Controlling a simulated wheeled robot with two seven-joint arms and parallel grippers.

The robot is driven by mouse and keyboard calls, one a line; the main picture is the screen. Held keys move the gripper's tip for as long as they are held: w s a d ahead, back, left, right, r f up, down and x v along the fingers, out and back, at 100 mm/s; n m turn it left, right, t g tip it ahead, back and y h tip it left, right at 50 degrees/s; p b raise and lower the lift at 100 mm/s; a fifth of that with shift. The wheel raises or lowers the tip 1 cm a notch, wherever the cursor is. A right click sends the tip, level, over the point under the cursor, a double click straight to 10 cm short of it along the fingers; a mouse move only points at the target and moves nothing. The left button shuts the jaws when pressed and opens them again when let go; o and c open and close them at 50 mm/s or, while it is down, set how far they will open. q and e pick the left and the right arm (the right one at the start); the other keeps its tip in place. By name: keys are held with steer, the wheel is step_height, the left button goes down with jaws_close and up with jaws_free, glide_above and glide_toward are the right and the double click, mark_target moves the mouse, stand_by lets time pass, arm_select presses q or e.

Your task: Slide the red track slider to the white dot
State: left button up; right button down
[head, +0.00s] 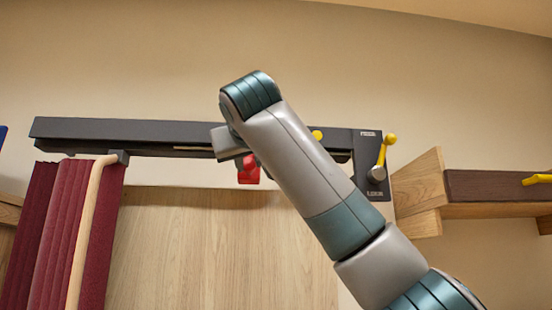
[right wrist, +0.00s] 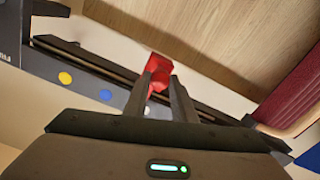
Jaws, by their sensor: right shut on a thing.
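The red track slider (head: 248,171) hangs from the dark overhead track (head: 110,130) in the head view, just below my right gripper (head: 240,156). In the right wrist view the slider (right wrist: 158,68) sits between the fingertips of my right gripper (right wrist: 160,84), which is shut on it. The white dot (right wrist: 147,111) shows on the track's face in the right wrist view, close beside one finger and partly hidden by it. In the head view my right arm covers part of the track, and I cannot see the white dot there. My left gripper is not in view.
A blue dot (right wrist: 105,95) and a yellow dot (right wrist: 65,78) lie farther along the track. A yellow-knobbed lever (head: 382,160) is on the plate at its right end. A dark red curtain (head: 60,235) hangs at left. A wooden bracket (head: 420,190) stands at right.

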steer(key=shift+a, duration=0.35)
steer(key=c, duration=1.6)
jaws_free()
steer(key=shift+o, duration=0.6)
steer(key=shift+a, duration=0.2)
steer(key=shift+s+d, duration=0.1)
steer(key=shift+s, duration=0.1)
